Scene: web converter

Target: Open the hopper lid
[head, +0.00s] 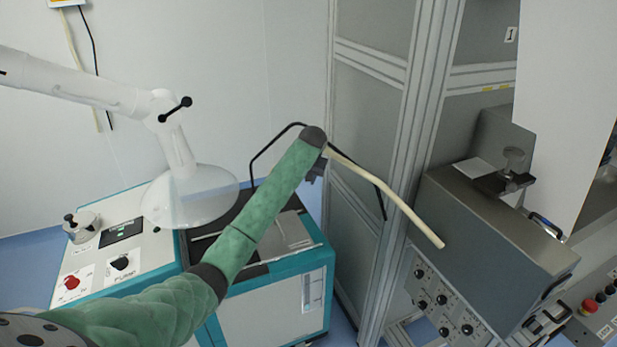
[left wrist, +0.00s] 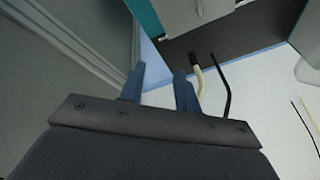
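A teal and white machine (head: 270,312) stands at the lower middle of the head view. Its top has a dark surface and a grey panel (head: 284,236) that may be the hopper lid; my arm hides part of it. My left gripper (head: 316,172) is beyond the green arm, above the machine's far right side. In the left wrist view its two blue-grey fingers (left wrist: 158,88) are apart with nothing seen between them. A cream tube (head: 385,195) shows beside the gripper, and beside the right finger in the wrist view (left wrist: 197,72). My right gripper is not in view.
A black bent tube (head: 262,150) arches behind my wrist. A framed grey enclosure (head: 372,110) stands close right of the gripper, with a grey box (head: 490,240) beyond. A white fume arm with a clear hood (head: 190,197) hangs over the machine's left. Controls include a red knob (head: 71,283).

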